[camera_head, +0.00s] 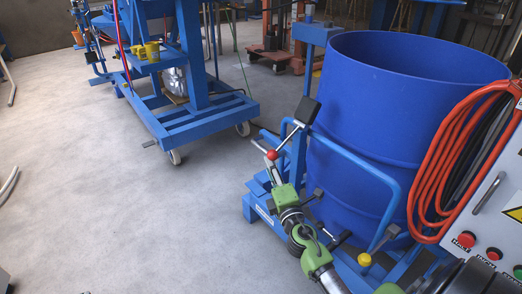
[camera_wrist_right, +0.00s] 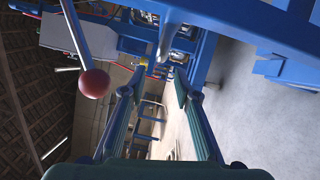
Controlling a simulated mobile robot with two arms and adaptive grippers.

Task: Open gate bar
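The gate bar looks to be the blue bent tube (camera_head: 350,155) that runs around the front of the large blue drum (camera_head: 350,110). A lever with a red ball knob (camera_head: 271,155) stands at its left end, below a black block (camera_head: 306,110). My right gripper (camera_head: 272,172) is close below the knob in the head view. In the right wrist view the fingers (camera_wrist_right: 155,90) are apart with nothing between them, and the red knob (camera_wrist_right: 94,83) is outside them, to the left. Contact with the lever cannot be told. My left gripper is not in view.
An orange cable (camera_head: 440,165) hangs on a control panel (camera_head: 490,215) at the right. A yellow knob (camera_head: 365,260) is low in front of the drum. A blue wheeled frame (camera_head: 190,110) stands at the back left. The floor (camera_head: 100,200) at left is mostly clear.

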